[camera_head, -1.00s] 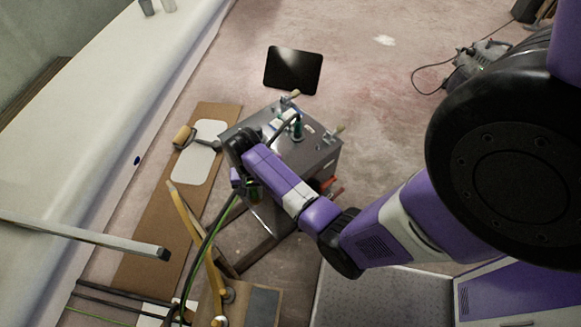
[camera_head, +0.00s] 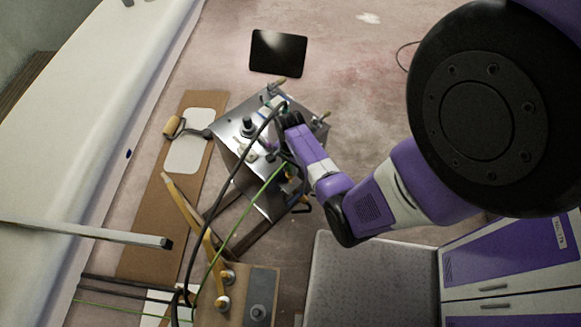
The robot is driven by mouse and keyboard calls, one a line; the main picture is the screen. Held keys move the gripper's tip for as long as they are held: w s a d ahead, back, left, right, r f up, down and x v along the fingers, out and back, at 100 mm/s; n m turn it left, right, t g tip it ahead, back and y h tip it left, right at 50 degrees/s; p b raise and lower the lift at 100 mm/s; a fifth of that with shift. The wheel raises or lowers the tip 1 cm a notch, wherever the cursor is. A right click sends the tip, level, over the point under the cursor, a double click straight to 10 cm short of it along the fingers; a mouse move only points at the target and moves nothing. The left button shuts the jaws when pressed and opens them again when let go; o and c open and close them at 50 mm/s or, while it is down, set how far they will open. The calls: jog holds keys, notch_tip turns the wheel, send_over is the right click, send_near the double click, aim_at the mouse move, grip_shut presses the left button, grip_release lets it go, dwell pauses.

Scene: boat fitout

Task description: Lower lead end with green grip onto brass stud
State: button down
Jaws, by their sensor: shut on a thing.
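My gripper (camera_head: 284,119) is over the metal-topped box (camera_head: 229,134), near its middle right. My own wrist hides most of the jaws. A black lead (camera_head: 219,190) rises from the lower left and arches to the gripper, which is shut on the lead's end. The green grip is not clear in this view, being hidden or too small. A dark upright post (camera_head: 247,128) stands on the left of the box top. I cannot tell whether it is the brass stud, or whether the lead end touches anything.
A green-yellow cable (camera_head: 238,230) runs up to the box's front. A grey bar (camera_head: 100,233) juts from the white hull (camera_head: 95,120) at left. A black panel (camera_head: 278,53) lies on open floor behind.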

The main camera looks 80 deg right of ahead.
aim_at(290, 180)
notch_tip(290, 180, down, 4)
jog(key=b, duration=0.3)
jog(key=shift+b, duration=0.3)
jog(key=shift+r+p, duration=0.35)
jog(key=shift+p, duration=0.1)
jog(key=shift+w+a+f, duration=0.1)
jog(key=shift+a, duration=0.05)
jog(key=shift+f, duration=0.25)
jog(key=shift+f, duration=0.35)
jog(key=shift+f+b, duration=0.3)
jog(key=shift+b, duration=0.1)
dwell(0.5)
jog(key=shift+f, duration=0.35)
jog(key=shift+f+b, duration=0.1)
jog(key=shift+b, duration=0.2)
